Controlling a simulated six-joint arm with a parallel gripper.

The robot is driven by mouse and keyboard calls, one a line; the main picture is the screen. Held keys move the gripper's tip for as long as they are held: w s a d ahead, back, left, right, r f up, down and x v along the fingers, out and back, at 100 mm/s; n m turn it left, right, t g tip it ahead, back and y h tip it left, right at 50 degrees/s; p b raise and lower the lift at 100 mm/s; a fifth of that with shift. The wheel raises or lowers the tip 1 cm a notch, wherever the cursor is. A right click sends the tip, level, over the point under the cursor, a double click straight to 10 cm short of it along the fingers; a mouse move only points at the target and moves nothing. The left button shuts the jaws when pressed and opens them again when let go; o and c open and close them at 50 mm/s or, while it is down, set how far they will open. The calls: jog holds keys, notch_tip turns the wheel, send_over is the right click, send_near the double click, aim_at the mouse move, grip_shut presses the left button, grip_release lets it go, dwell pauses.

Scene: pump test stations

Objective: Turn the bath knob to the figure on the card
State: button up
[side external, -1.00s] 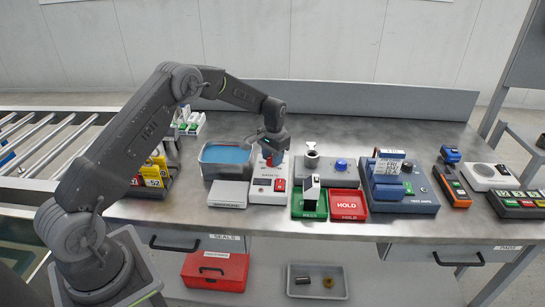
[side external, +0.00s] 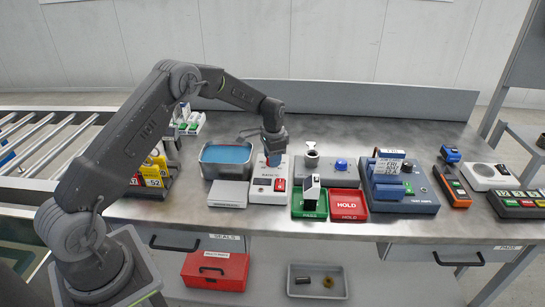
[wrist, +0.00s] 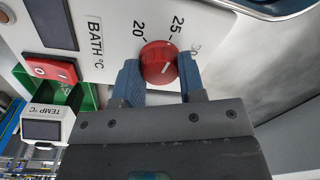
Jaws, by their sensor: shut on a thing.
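The red bath knob (wrist: 158,62) sits on the white panel marked BATH °C (wrist: 110,35), with a scale of 20, 25 and a partly hidden 30. A white mark on the knob slants toward the upper right. My gripper (wrist: 160,80) is shut on the knob, one blue finger on each side. In the side view my gripper (side external: 273,158) is down at the back of the white bath control box (side external: 268,190), hiding most of the knob. I cannot pick out the card or read its figure.
The blue-filled bath (side external: 227,155) stands just left of the control box. A red switch (wrist: 50,70) is on the same panel. Green (side external: 309,208) and red HOLD (side external: 348,205) trays lie to the right, near a grey station with a blue button (side external: 341,165).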

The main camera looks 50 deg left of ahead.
jog(key=o, duration=0.9)
jog(key=r, duration=1.3)
jog(key=shift+s+d+r, duration=0.1)
jog(key=shift+d+r, duration=0.25)
jog(key=shift+r, duration=0.05)
notch_tip(320, 180, up, 8)
jog(key=t, duration=0.1)
send_over(271, 178)
jog(key=s+d+r+n+t, duration=0.2)
jog(key=s+d+r, duration=0.35)
jog(key=s, duration=0.35)
jog(key=s+d, duration=0.2)
jog(key=s, duration=0.4)
jog(key=s+d+f+n+t, duration=0.1)
jog(key=s+d, duration=0.1)
jog(key=s, duration=0.5)
jog(key=s+d+f+n+t, duration=0.1)
jog(key=s+d, duration=0.1)
jog(key=s, duration=0.5)
jog(key=shift+s+h, duration=0.2)
jog(key=shift+h, duration=0.1)
